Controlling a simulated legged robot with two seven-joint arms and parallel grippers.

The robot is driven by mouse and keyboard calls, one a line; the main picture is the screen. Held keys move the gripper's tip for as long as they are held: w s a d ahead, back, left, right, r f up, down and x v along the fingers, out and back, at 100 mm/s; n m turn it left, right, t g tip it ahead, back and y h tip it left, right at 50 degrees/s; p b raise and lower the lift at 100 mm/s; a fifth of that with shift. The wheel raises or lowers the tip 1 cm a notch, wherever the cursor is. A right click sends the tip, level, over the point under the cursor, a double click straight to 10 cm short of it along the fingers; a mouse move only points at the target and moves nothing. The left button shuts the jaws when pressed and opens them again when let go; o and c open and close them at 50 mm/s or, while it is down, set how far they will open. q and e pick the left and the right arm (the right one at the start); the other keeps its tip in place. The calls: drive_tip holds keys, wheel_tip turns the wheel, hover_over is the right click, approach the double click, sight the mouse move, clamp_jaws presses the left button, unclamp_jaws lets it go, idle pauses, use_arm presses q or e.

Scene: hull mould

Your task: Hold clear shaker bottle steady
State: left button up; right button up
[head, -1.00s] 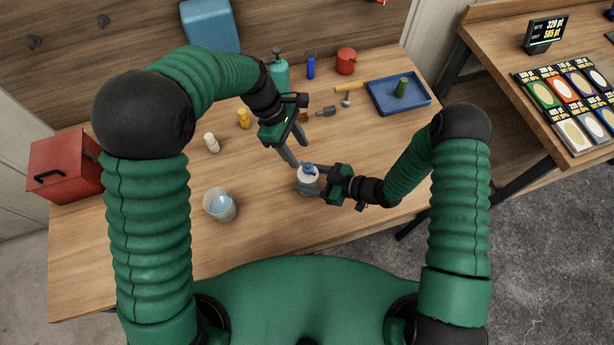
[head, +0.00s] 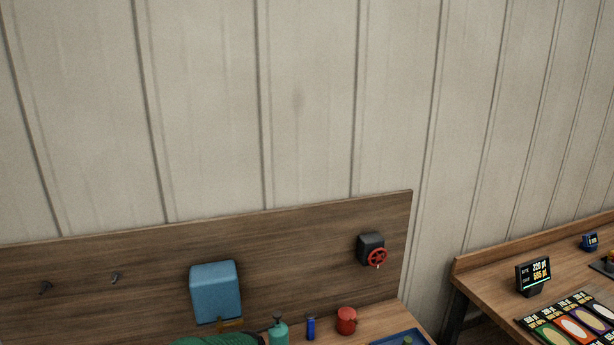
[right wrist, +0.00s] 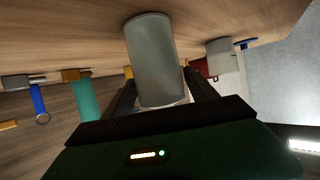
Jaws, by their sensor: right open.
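The shaker bottle, a greyish cylinder (right wrist: 154,60), shows in the right wrist view against the wooden table. My right gripper (right wrist: 160,98) is open, with its dark fingers on either side of the bottle's lower part in the picture. Whether a finger touches the bottle I cannot tell. The head view is turned up to the wall and does not show the bottle or either gripper. Only a bit of my green arm (head: 215,341) shows at its bottom edge.
In the head view a teal bottle (head: 278,332), a blue item (head: 311,327), a red pot (head: 346,321) and a blue tray (head: 400,338) stand at the table's back. The backboard carries a blue box (head: 215,292) and red valve (head: 376,257). A pale cup (right wrist: 222,56) shows in the wrist view.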

drive_tip(key=shift+o, duration=0.2)
drive_tip(key=o, duration=0.5)
drive_tip(key=shift+d, duration=0.1)
